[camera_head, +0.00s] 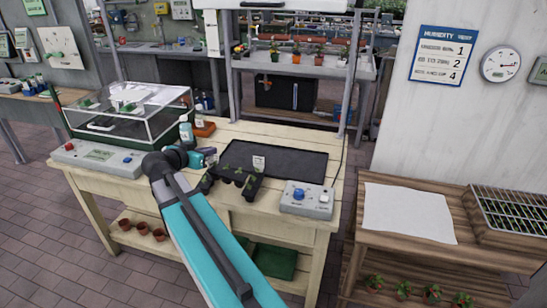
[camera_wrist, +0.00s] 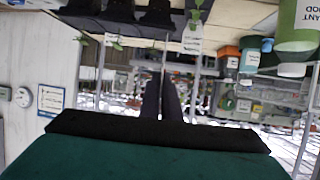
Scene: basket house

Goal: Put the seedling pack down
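The seedling pack (camera_head: 235,182) is a row of black pots with small green seedlings. In the head view it is at the front left of the black tray (camera_head: 290,158) on the wooden bench; whether it touches the bench I cannot tell. The white label (camera_head: 259,163) stands at its back. My gripper (camera_head: 211,160) is just left of the pack. In the wrist view, which is upside down, the dark fingers (camera_wrist: 164,78) lie close together and the pack's pots (camera_wrist: 120,14) show beyond them at the top edge. Whether the fingers pinch anything is not clear.
A control box (camera_head: 306,198) with a blue knob stands right of the pack. A clear-lidded propagator (camera_head: 130,115), a grey control panel (camera_head: 97,157) and bottles (camera_head: 186,130) are at the left. Most of the black tray is bare. A second bench (camera_head: 408,212) stands at right.

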